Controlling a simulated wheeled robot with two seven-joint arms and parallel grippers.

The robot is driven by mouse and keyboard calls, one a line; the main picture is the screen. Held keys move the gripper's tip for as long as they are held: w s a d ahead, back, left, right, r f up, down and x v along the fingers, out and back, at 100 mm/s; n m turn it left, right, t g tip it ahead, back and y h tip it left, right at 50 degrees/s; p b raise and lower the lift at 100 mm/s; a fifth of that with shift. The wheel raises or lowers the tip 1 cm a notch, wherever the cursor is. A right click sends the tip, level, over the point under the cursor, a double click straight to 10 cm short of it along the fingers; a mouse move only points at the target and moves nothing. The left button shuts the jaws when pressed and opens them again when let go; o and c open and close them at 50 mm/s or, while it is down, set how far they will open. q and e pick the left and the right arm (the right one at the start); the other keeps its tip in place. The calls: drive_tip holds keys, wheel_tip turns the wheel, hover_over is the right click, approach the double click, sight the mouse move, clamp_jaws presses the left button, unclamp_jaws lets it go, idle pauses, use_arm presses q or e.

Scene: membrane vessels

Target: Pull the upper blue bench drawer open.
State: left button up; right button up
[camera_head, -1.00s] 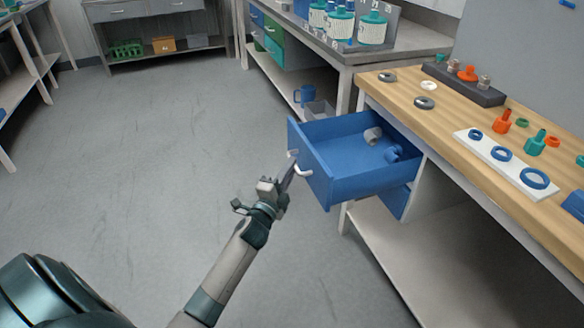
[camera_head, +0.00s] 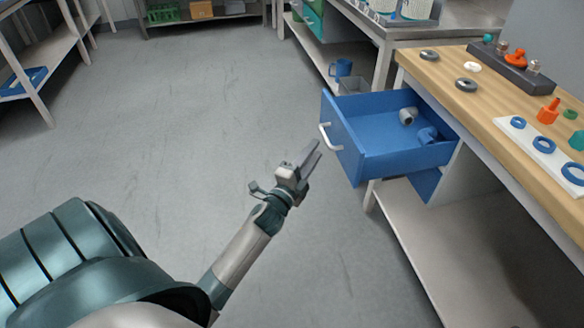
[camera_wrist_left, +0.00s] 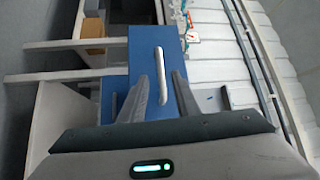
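The upper blue bench drawer (camera_head: 385,135) stands pulled well out from under the wooden worktop. A grey elbow piece (camera_head: 408,116) and a blue fitting (camera_head: 427,135) lie inside it. Its white bar handle (camera_head: 329,138) is on the front panel. My left gripper (camera_head: 312,151) is open and empty, just in front of the handle and apart from it. In the left wrist view the two fingers (camera_wrist_left: 161,76) are spread, with the handle (camera_wrist_left: 157,62) and blue front (camera_wrist_left: 142,45) beyond them. My right gripper is not in view.
A lower blue drawer (camera_head: 426,184) sits beneath the open one. The wooden worktop (camera_head: 440,72) holds rings, a dark rack (camera_head: 511,68) and a white strip (camera_head: 530,146) with blue rings. A blue mug (camera_head: 341,68) stands on a shelf behind. The floor at left is clear.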

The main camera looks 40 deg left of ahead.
use_arm(q)
drive_tip(key=s+d+f, duration=0.1)
drive_tip(key=s, duration=1)
drive_tip(key=shift+s+d+f, duration=0.3)
drive_tip(key=shift+s, duration=0.1)
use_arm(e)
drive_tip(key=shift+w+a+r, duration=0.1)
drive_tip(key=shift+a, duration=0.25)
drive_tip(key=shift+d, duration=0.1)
